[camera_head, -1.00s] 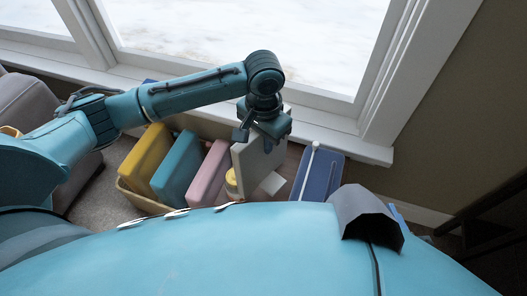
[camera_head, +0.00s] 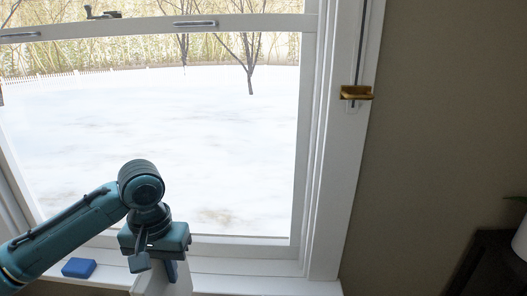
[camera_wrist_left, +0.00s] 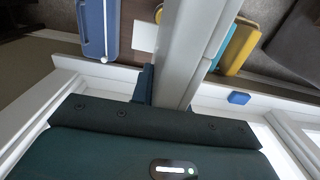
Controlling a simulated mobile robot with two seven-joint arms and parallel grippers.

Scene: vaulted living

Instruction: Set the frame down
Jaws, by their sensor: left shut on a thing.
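My left gripper (camera_head: 158,262) is shut on the frame, a pale grey-white flat panel (camera_head: 172,284). In the head view only the frame's top shows, in front of the window sill; the rest is cut off by the bottom edge. In the left wrist view the frame (camera_wrist_left: 188,50) runs upward from between the fingers, seen nearly edge-on. One dark finger (camera_wrist_left: 144,85) shows against its left side. Whether the frame's lower end touches anything is hidden. My right gripper is not in view.
A small blue block (camera_head: 78,268) lies on the white window sill (camera_head: 250,284). In the left wrist view a blue case (camera_wrist_left: 98,28) lies left of the frame, and a yellow item (camera_wrist_left: 240,48) stands right of it. A dark table (camera_head: 490,262) stands far right.

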